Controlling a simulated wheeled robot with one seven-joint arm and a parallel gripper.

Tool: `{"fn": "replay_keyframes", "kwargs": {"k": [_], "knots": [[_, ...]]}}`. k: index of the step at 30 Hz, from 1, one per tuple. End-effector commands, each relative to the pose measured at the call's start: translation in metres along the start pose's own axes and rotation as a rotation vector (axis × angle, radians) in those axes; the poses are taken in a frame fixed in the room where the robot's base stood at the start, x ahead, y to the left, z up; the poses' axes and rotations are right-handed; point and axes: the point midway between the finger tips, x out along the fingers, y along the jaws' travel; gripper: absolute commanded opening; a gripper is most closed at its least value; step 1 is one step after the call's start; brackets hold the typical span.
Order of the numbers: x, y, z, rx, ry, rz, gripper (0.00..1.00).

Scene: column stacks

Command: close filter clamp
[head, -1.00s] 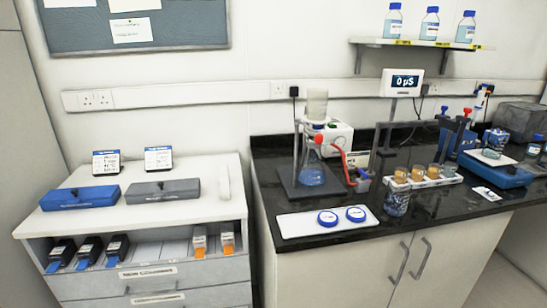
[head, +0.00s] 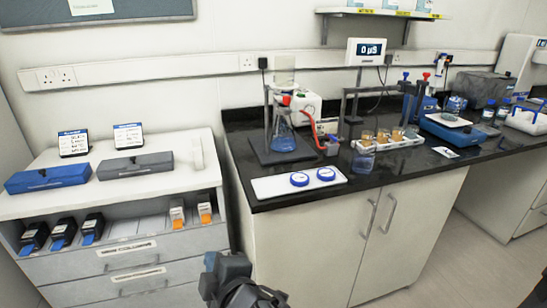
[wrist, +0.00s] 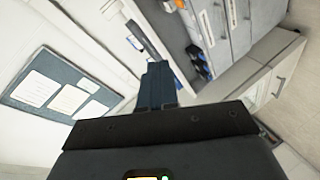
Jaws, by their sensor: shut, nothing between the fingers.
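The filter set-up stands at the left end of the black bench in the head view. It has a clear flask (head: 284,138) with bluish liquid, a clear funnel (head: 284,77) above it and a small red clamp (head: 286,100) at the joint. The clamp is too small to tell whether it is open or closed. My gripper (wrist: 157,70) is shut and empty in the wrist view. My arm shows at the bottom of the head view, in front of the cabinets and well short of the filter set-up. The filter set-up is not recognizable in the wrist view.
A white tray (head: 265,188) with two blue-rimmed dishes lies at the bench's front edge, before the flask. A rack of amber beakers (head: 415,141) stands to the right. A red hose (head: 309,125) runs from the flask. A white drawer unit (head: 120,198) stands left.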

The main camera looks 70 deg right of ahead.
Motion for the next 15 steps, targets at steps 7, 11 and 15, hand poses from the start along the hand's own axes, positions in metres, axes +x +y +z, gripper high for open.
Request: {"fn": "replay_keyframes", "kwargs": {"k": [7,11,15], "knots": [[0.05,0.065,-0.006,-0.122,-0.19,0.151,0.0],[0.066,0.105,-0.006,-0.166,-0.306,0.224,0.0],[0.075,0.15,-0.006,-0.197,-0.438,0.3,0.0]]}}
